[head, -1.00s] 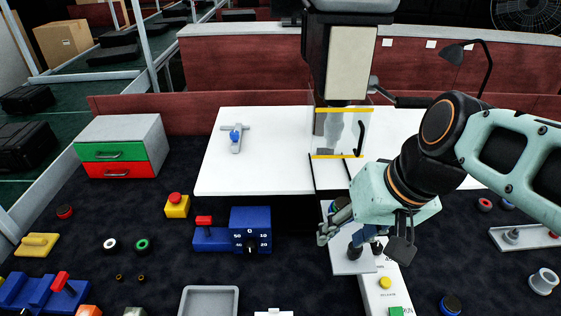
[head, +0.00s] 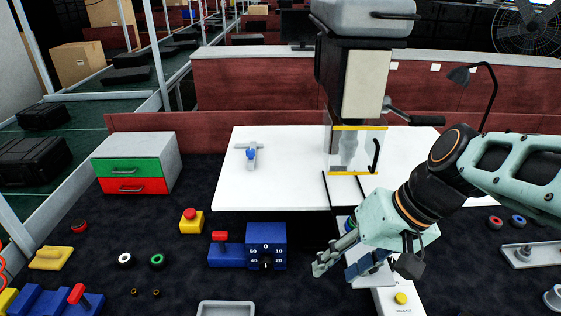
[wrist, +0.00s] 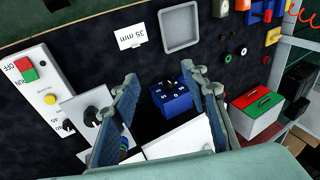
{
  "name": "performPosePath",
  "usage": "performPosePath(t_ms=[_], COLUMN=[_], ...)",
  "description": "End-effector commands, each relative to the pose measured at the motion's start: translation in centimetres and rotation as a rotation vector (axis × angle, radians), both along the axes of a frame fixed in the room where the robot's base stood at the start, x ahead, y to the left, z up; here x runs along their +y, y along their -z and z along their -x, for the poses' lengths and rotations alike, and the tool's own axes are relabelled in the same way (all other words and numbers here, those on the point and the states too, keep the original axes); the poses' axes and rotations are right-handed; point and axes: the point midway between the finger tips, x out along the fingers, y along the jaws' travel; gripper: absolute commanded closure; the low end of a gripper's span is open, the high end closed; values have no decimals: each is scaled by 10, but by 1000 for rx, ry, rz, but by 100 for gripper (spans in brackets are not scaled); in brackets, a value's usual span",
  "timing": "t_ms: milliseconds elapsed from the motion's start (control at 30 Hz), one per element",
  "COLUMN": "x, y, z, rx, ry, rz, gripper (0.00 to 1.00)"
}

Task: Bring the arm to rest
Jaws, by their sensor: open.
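My arm reaches in from the right in the head view. My gripper (head: 318,268) points down and to the left above the dark work surface, just right of the blue dial box (head: 266,246). In the wrist view my gripper (wrist: 165,85) shows its two fingers spread apart, with nothing held between them. The blue dial box (wrist: 170,98) shows beyond the gap between the fingers. The white control panel (head: 388,300) lies under my gripper and is partly hidden by it; in the wrist view it shows its red and green switch and yellow button (wrist: 50,99).
A white table (head: 290,180) carries a machine with a clear guard (head: 358,152). A green and red drawer box (head: 137,165) stands at left. A yellow base with a red button (head: 191,221), small rings and a grey tray (head: 226,308) lie on the dark surface.

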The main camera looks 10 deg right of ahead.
Motion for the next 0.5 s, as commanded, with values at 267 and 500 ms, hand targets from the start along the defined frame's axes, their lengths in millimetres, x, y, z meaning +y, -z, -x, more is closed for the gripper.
performPosePath(t_ms=[267,500], x=[0,7], y=[0,-11], z=[0,-2], rx=[0,-50], ry=[0,-14], rz=[-1,77], gripper=[59,59])
